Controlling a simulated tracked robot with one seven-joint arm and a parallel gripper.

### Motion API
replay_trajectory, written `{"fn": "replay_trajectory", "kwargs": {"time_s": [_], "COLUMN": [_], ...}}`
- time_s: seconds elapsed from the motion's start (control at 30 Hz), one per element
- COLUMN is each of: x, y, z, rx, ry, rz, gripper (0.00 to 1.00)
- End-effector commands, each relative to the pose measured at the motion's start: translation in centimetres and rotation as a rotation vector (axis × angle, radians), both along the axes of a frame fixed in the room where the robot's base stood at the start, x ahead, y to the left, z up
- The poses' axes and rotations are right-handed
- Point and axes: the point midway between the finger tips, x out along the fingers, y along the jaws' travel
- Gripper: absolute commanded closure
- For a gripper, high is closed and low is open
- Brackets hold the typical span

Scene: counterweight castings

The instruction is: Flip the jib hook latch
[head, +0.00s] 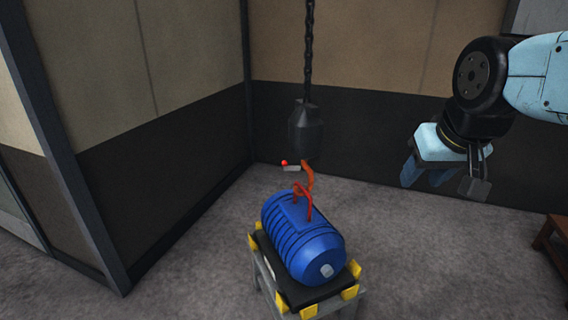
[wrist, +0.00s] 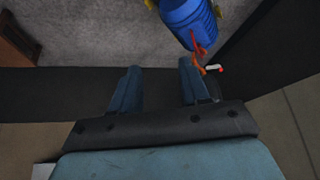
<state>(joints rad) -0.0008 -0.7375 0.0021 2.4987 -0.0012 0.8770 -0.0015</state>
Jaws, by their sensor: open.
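The orange jib hook (head: 308,178) hangs below a dark block (head: 306,132) on a chain. Its latch (head: 292,168) shows as a short grey lever with a red ball at its left end. In the wrist view the latch (wrist: 212,68) and hook (wrist: 199,64) are just right of my right-hand finger. The hook is close to the red lifting eye (head: 303,194) on the blue ribbed casting (head: 300,240); I cannot tell whether they are engaged. My gripper (head: 422,182) is open and empty, to the right of the hook in the head view. It also shows in the wrist view (wrist: 160,68).
The casting lies on a stand (head: 264,278) with yellow corner blocks (head: 349,292). The chain (head: 309,50) hangs above. Walls stand behind and to the left. A brown wooden piece (head: 556,238) is at the right edge. Grey floor (head: 440,260) between it and the stand is clear.

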Motion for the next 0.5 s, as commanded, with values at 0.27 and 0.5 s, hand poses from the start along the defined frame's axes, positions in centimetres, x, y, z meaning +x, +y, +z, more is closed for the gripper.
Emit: {"fn": "replay_trajectory", "kwargs": {"time_s": [0.27, 0.5], "x": [7.7, 15.7], "y": [0.8, 2.8], "z": [-1.5, -3.9], "rx": [-0.035, -0.06], "ry": [-0.111, -0.254], "rz": [0.054, 0.13], "gripper": [0.55, 0.55]}}
